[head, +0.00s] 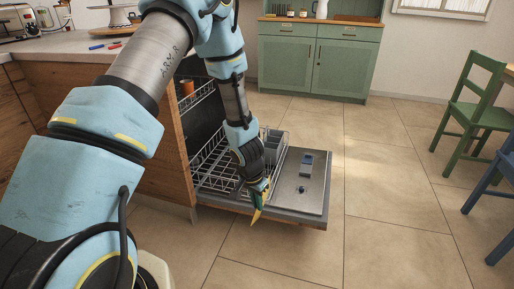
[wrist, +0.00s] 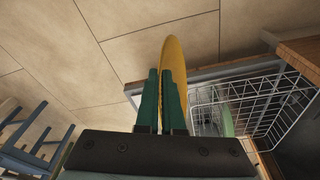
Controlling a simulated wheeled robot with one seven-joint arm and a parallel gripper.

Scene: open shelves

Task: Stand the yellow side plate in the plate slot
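The yellow side plate (wrist: 175,58) is seen edge-on in the wrist view, at the fingers of my gripper (wrist: 160,98). The fingers look close together at its lower part, though their grip is partly hidden. In the head view the plate (head: 257,214) shows as a narrow yellow sliver below my gripper (head: 262,188), near the front edge of the dishwasher door. The wire dish rack (head: 215,163) is pulled out over the open door; it also shows at the right of the wrist view (wrist: 262,86). I cannot make out which slot is the plate slot.
A pale green dish (wrist: 228,122) stands in the rack. The open dishwasher door (head: 312,190) lies low, with its edge near the plate. An upper rack holds an orange cup (head: 187,87). Green and blue chairs (head: 480,115) stand right; the floor between is clear.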

